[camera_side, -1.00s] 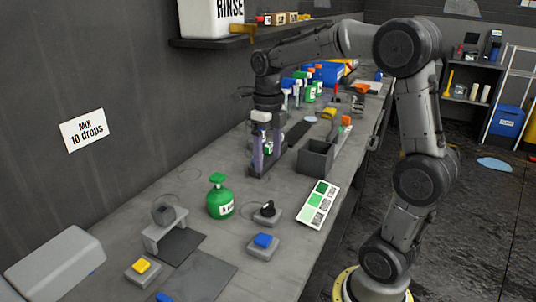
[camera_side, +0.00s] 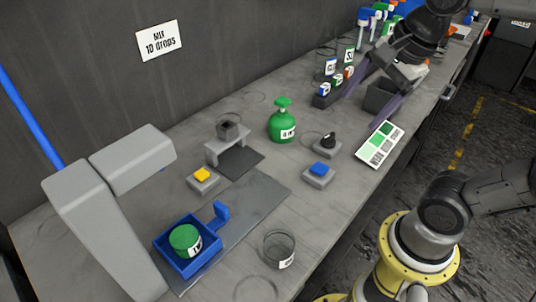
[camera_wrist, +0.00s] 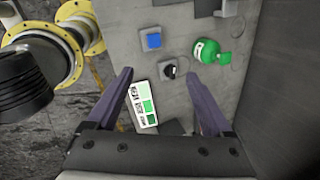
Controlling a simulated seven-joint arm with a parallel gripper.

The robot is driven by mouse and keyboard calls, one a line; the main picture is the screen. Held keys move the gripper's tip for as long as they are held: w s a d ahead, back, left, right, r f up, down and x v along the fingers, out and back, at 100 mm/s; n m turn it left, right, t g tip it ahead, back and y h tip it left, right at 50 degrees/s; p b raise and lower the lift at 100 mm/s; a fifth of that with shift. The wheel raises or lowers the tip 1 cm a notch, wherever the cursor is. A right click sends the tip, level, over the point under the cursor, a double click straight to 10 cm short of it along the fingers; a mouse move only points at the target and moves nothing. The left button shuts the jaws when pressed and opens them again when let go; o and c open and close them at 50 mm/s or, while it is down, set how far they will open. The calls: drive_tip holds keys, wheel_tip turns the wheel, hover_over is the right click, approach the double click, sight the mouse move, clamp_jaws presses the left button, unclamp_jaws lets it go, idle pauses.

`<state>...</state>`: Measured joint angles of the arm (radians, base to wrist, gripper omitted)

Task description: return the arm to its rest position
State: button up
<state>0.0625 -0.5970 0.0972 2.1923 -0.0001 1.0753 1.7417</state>
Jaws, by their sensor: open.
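My gripper (camera_side: 362,108) is open and empty in the side view, at the upper right above the bench (camera_side: 225,290). Its two purple fingers are spread and slant down toward the left, in front of the grey open box (camera_side: 381,97). In the wrist view my gripper (camera_wrist: 160,73) shows both fingers apart with nothing between the tips. A card with green squares (camera_side: 380,144) lies below it on the bench. The card also shows between the fingers in the wrist view (camera_wrist: 144,103). Most of my upper arm is outside the side view.
A green pump bottle (camera_side: 281,126), a black knob (camera_side: 328,140), a blue button (camera_side: 319,169) and a yellow button (camera_side: 202,175) stand on the bench. A blue tray (camera_side: 187,270) holds a green round container (camera_side: 185,239). A glass beaker (camera_side: 279,250) stands near the front edge.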

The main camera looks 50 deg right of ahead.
drive_tip(key=s+f+n, duration=0.2)
drive_tip(key=n, duration=0.8)
drive_tip(key=s+a+f+n+t, duration=0.1)
drive_tip(key=s+f+n, duration=0.1)
drive_tip(key=n, duration=0.8)
drive_tip(key=shift+a+f+n, duration=0.15)
drive_tip(key=shift+f+n, duration=0.1)
drive_tip(key=shift+n, duration=0.05)
idle(0.4)
